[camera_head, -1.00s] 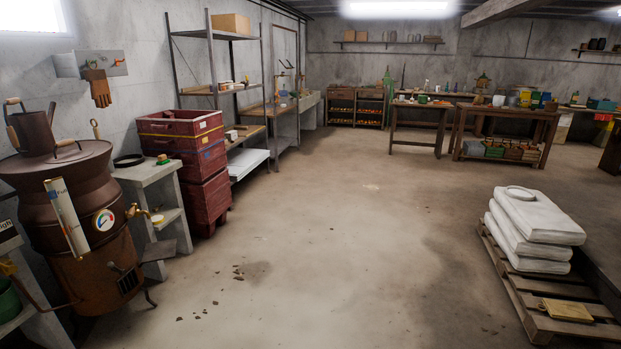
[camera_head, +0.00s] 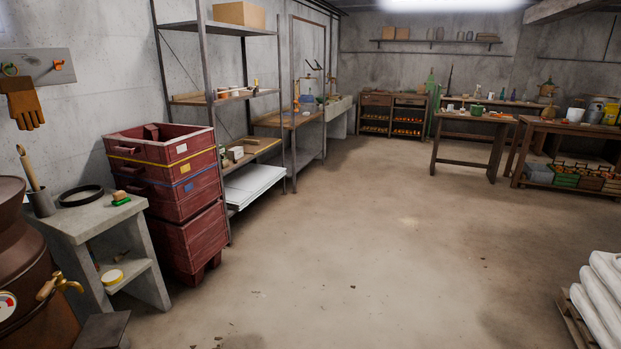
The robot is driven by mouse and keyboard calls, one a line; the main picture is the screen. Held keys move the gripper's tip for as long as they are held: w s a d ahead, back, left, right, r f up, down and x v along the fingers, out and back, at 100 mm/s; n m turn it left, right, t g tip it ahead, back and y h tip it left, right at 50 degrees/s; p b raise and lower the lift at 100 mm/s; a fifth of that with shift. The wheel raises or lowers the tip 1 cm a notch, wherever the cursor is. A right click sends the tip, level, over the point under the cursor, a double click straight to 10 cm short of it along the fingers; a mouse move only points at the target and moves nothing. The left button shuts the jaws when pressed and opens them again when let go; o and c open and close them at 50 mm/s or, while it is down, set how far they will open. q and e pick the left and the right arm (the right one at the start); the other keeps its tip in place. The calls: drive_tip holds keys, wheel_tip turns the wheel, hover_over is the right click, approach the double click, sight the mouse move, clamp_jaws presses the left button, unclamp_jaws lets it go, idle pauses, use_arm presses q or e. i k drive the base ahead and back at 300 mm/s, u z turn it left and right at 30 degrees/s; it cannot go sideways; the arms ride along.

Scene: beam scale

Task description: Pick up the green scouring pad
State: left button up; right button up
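A small green pad with a yellowish part (camera_head: 121,198) lies on the right part of the top of a grey concrete stand (camera_head: 97,222) at the left. It may be the scouring pad, but it is small in the picture. Neither of my grippers is in the head view.
A rusty boiler with a brass tap (camera_head: 58,284) stands at the lower left, close to the stand. Stacked red crates (camera_head: 182,210) stand just behind the stand, with a metal shelf rack (camera_head: 207,70) beyond. White sacks (camera_head: 600,290) lie on a pallet at the right. The middle floor is clear.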

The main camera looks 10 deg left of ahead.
sight(119, 197)
drive_tip(key=u, duration=0.3)
drive_tip(key=i, duration=1.8)
drive_tip(key=u, duration=1.55)
drive_tip(key=i, duration=1.15)
drive_tip(key=u, duration=1.05)
